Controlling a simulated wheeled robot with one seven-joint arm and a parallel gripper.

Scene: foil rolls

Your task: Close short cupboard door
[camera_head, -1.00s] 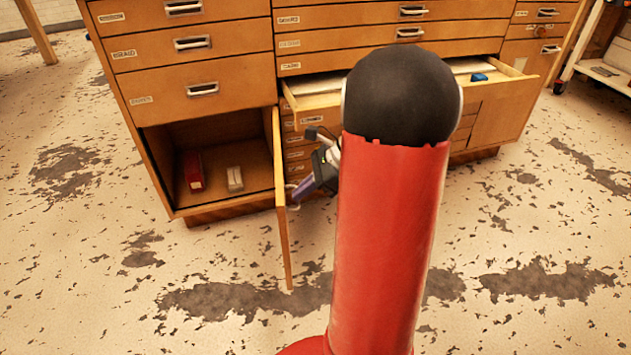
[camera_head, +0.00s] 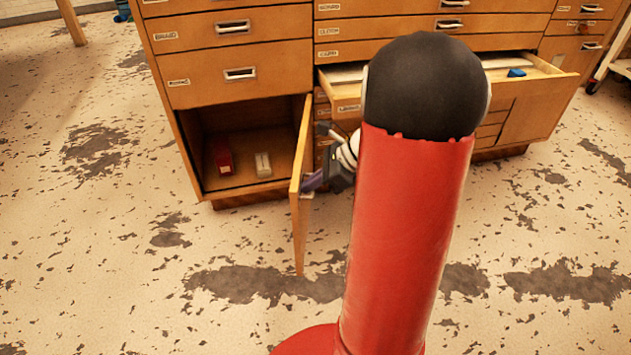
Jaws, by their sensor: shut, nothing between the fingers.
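The short cupboard door (camera_head: 301,205) is hinged on the right side of the low compartment at the cabinet's lower left. It stands wide open, jutting toward me, seen nearly edge-on. The open cupboard (camera_head: 200,150) holds a red box (camera_head: 222,156) and a pale box (camera_head: 263,164) on its floor. My gripper (camera_head: 312,182) is shut and empty at the right, outer side of the door, close to its face. I cannot tell whether it touches the door or its handle. My red column hides most of my arm.
An open drawer (camera_head: 545,90) with a blue item (camera_head: 516,72) juts out to the right, above and behind my gripper. Closed drawers (camera_head: 240,72) fill the cabinet above the cupboard. The worn floor left of the door is clear.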

